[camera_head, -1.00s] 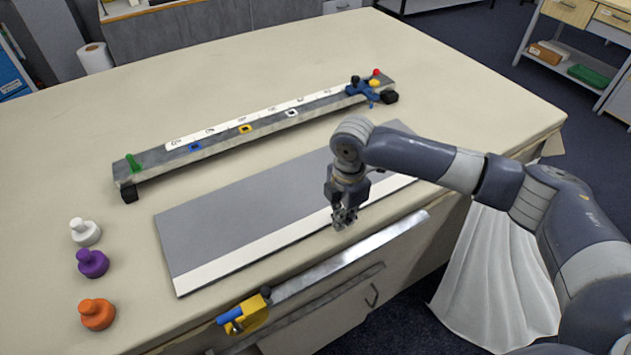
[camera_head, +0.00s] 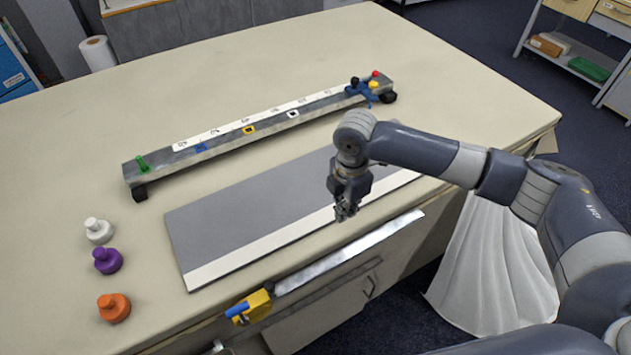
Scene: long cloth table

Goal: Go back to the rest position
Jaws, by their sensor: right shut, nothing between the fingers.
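My right gripper (camera_head: 346,212) is shut and empty. It points down over the white strip at the front edge of the grey board (camera_head: 240,212) on the table. I cannot tell whether its fingertips touch the board. My right arm comes in from the right side of the view and reaches over the table's front right corner. My left gripper does not show.
A long rail (camera_head: 215,150) with a scale, coloured markers and a blue slider (camera_head: 360,92) lies behind the board. White (camera_head: 98,230), purple (camera_head: 107,260) and orange (camera_head: 114,307) knobs stand at left. A metal strip with a yellow clamp (camera_head: 250,305) runs along the front edge.

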